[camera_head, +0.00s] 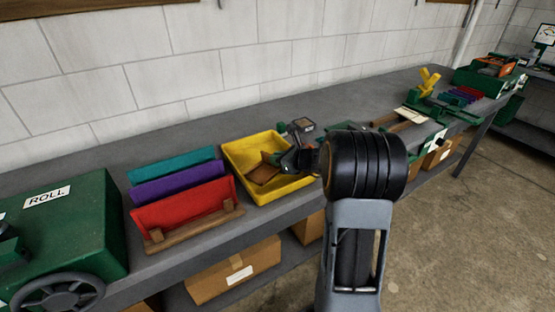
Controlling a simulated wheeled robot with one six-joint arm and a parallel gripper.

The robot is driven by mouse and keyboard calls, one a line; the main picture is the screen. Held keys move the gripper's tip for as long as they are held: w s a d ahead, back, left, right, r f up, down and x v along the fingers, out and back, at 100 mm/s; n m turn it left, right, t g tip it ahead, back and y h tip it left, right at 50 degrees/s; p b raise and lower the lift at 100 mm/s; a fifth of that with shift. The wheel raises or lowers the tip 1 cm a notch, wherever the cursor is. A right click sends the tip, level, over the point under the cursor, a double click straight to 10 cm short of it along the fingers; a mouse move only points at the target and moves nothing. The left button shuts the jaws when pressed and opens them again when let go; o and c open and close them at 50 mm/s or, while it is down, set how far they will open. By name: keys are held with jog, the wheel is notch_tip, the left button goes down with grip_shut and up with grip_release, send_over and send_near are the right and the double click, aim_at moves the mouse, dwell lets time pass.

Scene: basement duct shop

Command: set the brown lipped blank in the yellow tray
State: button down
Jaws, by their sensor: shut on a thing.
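The yellow tray (239,154) sits on the grey bench, near the middle of the view. The brown lipped blank (263,174) is inside the tray's outline, tilted, at the jaws. My gripper (277,160) reaches over the tray from the right and is shut on the brown blank. I cannot tell whether the blank touches the tray floor.
A wooden rack with teal, purple and red (187,209) panels stands left of the tray. A green machine labelled ROLL (60,235) is at the far left. Green tools and a yellow piece (429,80) lie along the bench to the right. A block wall is behind.

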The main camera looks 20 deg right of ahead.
jog(key=shift+f, duration=0.2)
jog(key=c, duration=1.2)
grip_release()
jog(key=shift+r, duration=0.1)
